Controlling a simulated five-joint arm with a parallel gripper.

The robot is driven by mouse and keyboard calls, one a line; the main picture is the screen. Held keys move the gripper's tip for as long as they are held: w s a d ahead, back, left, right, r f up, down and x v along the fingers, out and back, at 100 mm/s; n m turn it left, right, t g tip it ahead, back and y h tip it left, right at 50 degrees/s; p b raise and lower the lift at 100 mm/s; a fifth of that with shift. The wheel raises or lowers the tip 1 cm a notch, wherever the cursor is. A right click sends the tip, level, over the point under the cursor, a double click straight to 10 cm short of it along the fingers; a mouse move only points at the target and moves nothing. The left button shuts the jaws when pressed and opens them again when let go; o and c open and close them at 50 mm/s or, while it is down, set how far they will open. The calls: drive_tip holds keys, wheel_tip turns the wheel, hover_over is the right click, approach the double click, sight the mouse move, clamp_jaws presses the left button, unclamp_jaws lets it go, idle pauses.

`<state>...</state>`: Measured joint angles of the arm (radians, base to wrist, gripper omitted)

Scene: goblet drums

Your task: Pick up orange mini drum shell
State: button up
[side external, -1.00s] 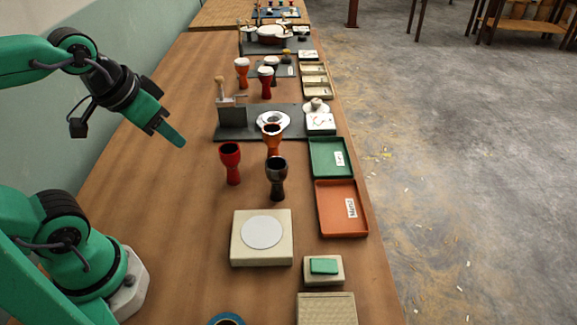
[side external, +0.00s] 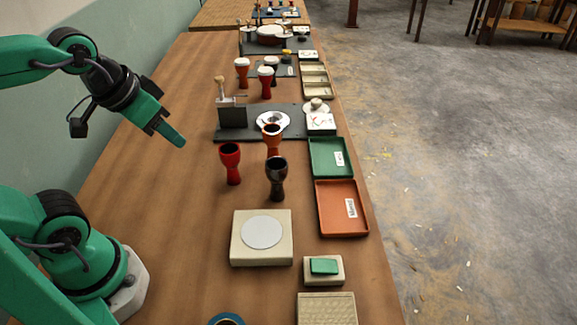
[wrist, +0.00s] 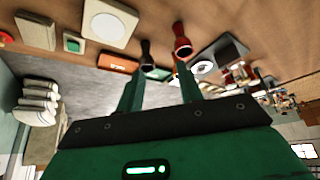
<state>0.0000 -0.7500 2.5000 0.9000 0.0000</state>
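The orange drum shell (side external: 273,138) stands upright on the wooden table, behind the black shell (side external: 277,180) and to the right of the red shell (side external: 231,165). It is goblet-shaped with a dark open mouth. My gripper (side external: 180,142) hangs above the table, up and left of the shells and apart from them. In the wrist view my gripper (wrist: 159,78) shows two spread fingers with nothing between them. The black shell (wrist: 147,55) and red shell (wrist: 181,45) show beyond the fingertips; I cannot clearly pick out the orange shell there.
A square scale-like block (side external: 262,253) stands in front of the shells. A green tray (side external: 318,172) and an orange tray (side external: 330,229) line the right table edge. A dark board (side external: 290,113) with a metal stand lies behind. The table left of the red shell is clear.

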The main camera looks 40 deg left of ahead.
drive_tip(key=shift+o, duration=0.2)
drive_tip(key=o, duration=0.8)
drive_tip(key=shift+w+r, duration=0.1)
drive_tip(key=shift+w, duration=0.05)
drive_tip(key=g, duration=0.5)
hover_over(273, 138)
drive_tip(key=a, duration=0.2)
drive_tip(key=f, duration=0.7)
drive_tip(key=w+f, duration=0.1)
drive_tip(key=f, duration=0.3)
drive_tip(key=shift+f, duration=0.15)
drive_tip(key=shift+w+a+f+g, duration=0.15)
drive_tip(key=shift+w+f+g, duration=0.15)
drive_tip(key=shift+f, duration=0.2)
drive_tip(key=shift+w+f, duration=0.1)
drive_tip(key=shift+f, duration=3.8)
